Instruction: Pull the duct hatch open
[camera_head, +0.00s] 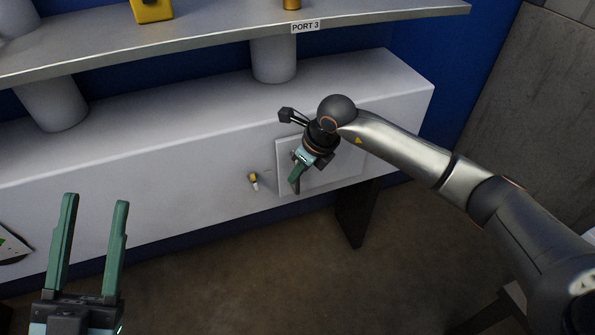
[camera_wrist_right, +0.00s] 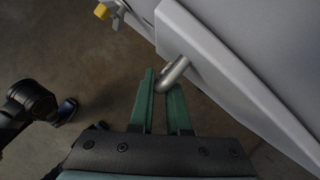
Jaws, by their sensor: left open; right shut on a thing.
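The duct hatch (camera_head: 340,172) is a pale rectangular panel on the front of the long white duct (camera_head: 200,185). It also fills the right of the right wrist view (camera_wrist_right: 225,75), with its thick edge showing. Its metal handle (camera_wrist_right: 174,72) sticks out between the fingers of my right gripper (camera_wrist_right: 163,85). My right gripper (camera_head: 297,178) is shut on the handle, in front of the hatch's left part and hiding some of it. I cannot tell whether the hatch stands ajar. My left gripper (camera_head: 94,205) is open and empty at the lower left, away from the duct.
A yellow-tipped latch (camera_head: 253,180) sits on the duct just left of the hatch. A grey shelf (camera_head: 200,43) labelled PORT 3 runs above the duct, on white posts. A dark support leg (camera_head: 356,212) stands below the hatch. The floor in front is clear.

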